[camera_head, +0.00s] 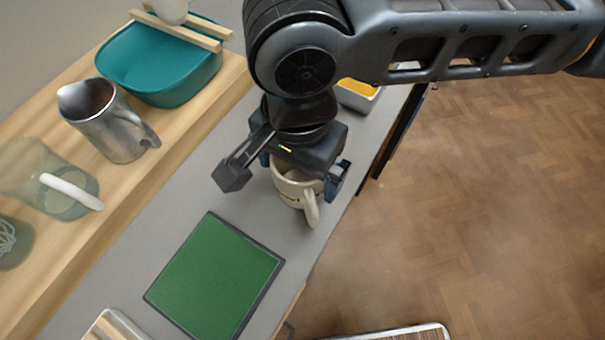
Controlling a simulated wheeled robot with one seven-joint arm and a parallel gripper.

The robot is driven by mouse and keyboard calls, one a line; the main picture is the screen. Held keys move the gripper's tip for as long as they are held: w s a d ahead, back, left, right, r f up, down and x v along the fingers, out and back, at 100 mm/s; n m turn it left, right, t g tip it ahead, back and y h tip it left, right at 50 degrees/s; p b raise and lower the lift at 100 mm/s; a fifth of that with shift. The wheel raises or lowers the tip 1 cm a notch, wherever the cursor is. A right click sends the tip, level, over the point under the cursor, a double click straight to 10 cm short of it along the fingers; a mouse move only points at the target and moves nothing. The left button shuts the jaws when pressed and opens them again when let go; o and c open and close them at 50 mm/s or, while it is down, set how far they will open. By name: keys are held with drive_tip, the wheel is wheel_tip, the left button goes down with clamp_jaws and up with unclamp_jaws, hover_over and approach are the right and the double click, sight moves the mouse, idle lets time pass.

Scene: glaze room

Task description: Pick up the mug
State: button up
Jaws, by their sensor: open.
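A cream mug (291,192) stands on the grey counter right under my gripper. Its handle points down and to the right in the head view. My gripper (287,181) is open above the mug, with one finger out to the left of it and the other close to its right side. The left finger is clearly apart from the mug. I cannot tell whether the right finger touches it. The gripper body hides the back part of the mug's rim.
A green mat (216,275) lies in front of the mug. A metal pitcher (108,125), a glass jug (48,183) and a teal basin (160,68) stand on the wooden shelf at left. A tray with orange contents (357,95) is behind my gripper. The counter edge drops to floor at right.

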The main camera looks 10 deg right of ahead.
drive_tip(key=shift+c, duration=0.5)
drive_tip(key=c, duration=1)
drive_tip(key=shift+c, duration=0.2)
drive_tip(key=shift+r, duration=0.15)
drive_tip(key=s+d+r, duration=0.2)
drive_tip(key=d+r, duration=0.8)
drive_tip(key=d, duration=0.1)
drive_tip(key=shift+s+d+r+p, duration=0.2)
drive_tip(key=shift+s+r+p, duration=0.05)
drive_tip(key=shift+r+p, duration=0.15)
